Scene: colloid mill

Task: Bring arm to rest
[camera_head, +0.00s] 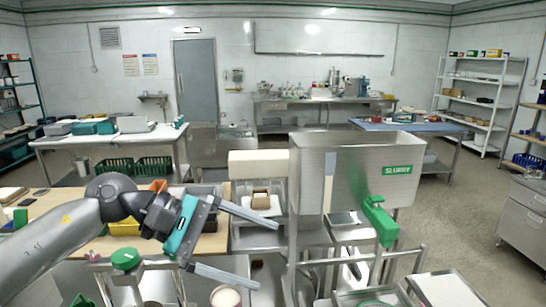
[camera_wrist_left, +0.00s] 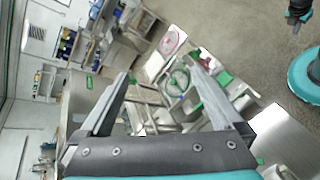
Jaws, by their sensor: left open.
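My left gripper (camera_head: 232,243) reaches in from the left in the head view. Its two long grey fingers are spread wide, with nothing between them. It hangs in the air in front of the wooden workbench, left of the steel slurry hopper (camera_head: 335,180). In the left wrist view the same open fingers (camera_wrist_left: 172,105) point away from the camera, with the mill's frame and green handwheel (camera_wrist_left: 179,80) beyond them. My right gripper is not visible in the head view.
A green handle (camera_head: 380,220) sticks out from the hopper's front. A green knob (camera_head: 126,259) and a white cup (camera_head: 225,296) are close below my left arm. The wooden workbench (camera_head: 205,245) lies behind it. Open floor (camera_head: 465,210) is at the right.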

